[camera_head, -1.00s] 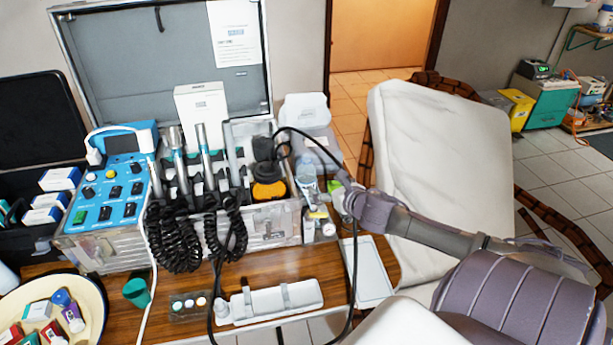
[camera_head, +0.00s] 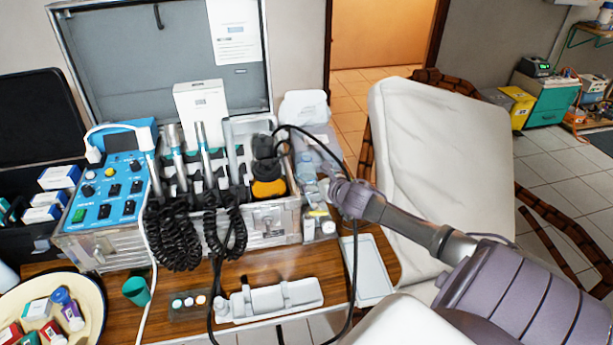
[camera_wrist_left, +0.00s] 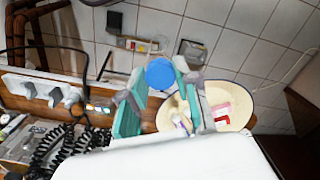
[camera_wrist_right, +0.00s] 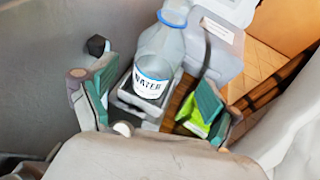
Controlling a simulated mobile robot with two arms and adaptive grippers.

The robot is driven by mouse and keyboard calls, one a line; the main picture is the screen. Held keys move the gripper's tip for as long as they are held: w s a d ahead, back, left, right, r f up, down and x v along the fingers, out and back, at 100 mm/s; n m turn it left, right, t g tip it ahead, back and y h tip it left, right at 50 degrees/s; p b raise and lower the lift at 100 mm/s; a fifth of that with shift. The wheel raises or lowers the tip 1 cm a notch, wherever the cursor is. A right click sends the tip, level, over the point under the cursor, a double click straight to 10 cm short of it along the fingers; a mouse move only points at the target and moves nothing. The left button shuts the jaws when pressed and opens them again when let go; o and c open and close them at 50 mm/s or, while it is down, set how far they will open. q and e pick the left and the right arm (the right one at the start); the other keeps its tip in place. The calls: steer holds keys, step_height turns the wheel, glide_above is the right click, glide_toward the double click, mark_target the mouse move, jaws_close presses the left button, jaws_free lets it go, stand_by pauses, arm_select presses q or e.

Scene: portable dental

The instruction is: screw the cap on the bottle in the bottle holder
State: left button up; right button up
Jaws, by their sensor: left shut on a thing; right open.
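The clear water bottle (camera_wrist_right: 150,84) stands in the grey bottle holder (camera_wrist_right: 140,106), with its label facing me and its neck uncapped, showing a blue ring. In the head view the bottle (camera_head: 306,168) is small, beside the metal case. My right gripper (camera_wrist_right: 152,102) is open, its two fingers apart on either side of the bottle's line, not touching it visibly. In the head view, the right gripper (camera_head: 337,186) is just right of the bottle. My left gripper (camera_wrist_left: 158,88) is shut on the round blue cap (camera_wrist_left: 159,73); it is outside the head view.
The dental case (camera_head: 265,226) with coiled black hoses stands left of the bottle. A black cable loops near my right gripper. A white tray (camera_head: 366,272) lies in front, and the padded chair (camera_head: 440,160) is to the right. A round bowl (camera_head: 92,292) sits at front left.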

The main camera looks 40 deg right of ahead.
mark_target(311, 172)
arm_select(q)
steer(key=shift+r, duration=0.1)
arm_select(e)
steer(key=shift+w+d, duration=0.1)
steer(key=shift+w, duration=0.4)
arm_select(q)
steer(key=shift+r, duration=0.1)
arm_select(e)
steer(key=shift+r+x, duration=0.15)
steer(key=shift+x, duration=0.95)
steer(key=shift+r+x, duration=0.15)
steer(key=shift+x, duration=0.95)
steer(key=shift+w, duration=0.15)
steer(key=shift+r, duration=0.1)
steer(key=c, duration=1.4)
